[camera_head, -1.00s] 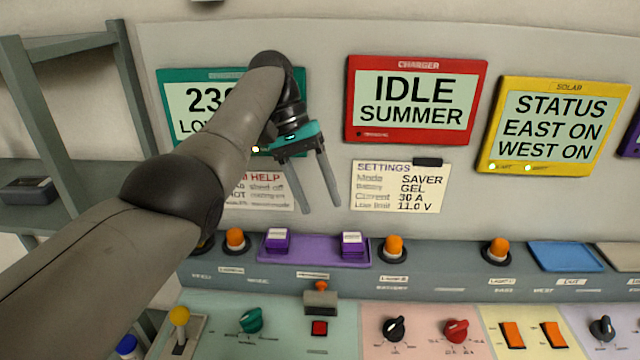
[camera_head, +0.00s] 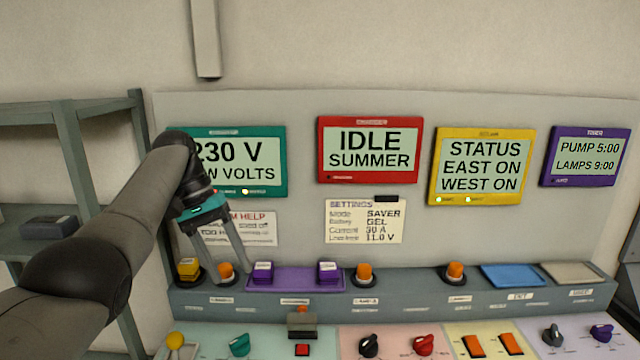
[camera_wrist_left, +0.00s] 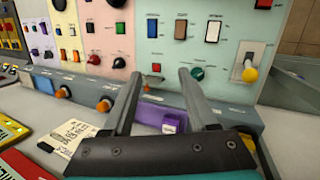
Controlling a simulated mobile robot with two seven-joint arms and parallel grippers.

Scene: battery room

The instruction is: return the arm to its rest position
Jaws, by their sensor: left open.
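My left gripper (camera_head: 222,257) is open and empty in the head view. Its two grey fingers point down in front of the panel, near an orange lamp (camera_head: 226,272) at the left of the ledge. My left arm (camera_head: 130,215) reaches in from the left and covers part of the teal screen (camera_head: 262,160). In the left wrist view the gripper's fingers (camera_wrist_left: 193,78) are spread apart, with the purple tray (camera_wrist_left: 160,117) showing between them. Nothing is held. My right gripper is in neither view.
The ledge (camera_head: 420,292) carries the purple tray, orange lamps and a blue pad (camera_head: 512,276). Below it are a black knob (camera_head: 369,345), a red knob (camera_head: 424,345) and orange switches (camera_head: 511,344). A grey shelf (camera_head: 62,112) stands at the left.

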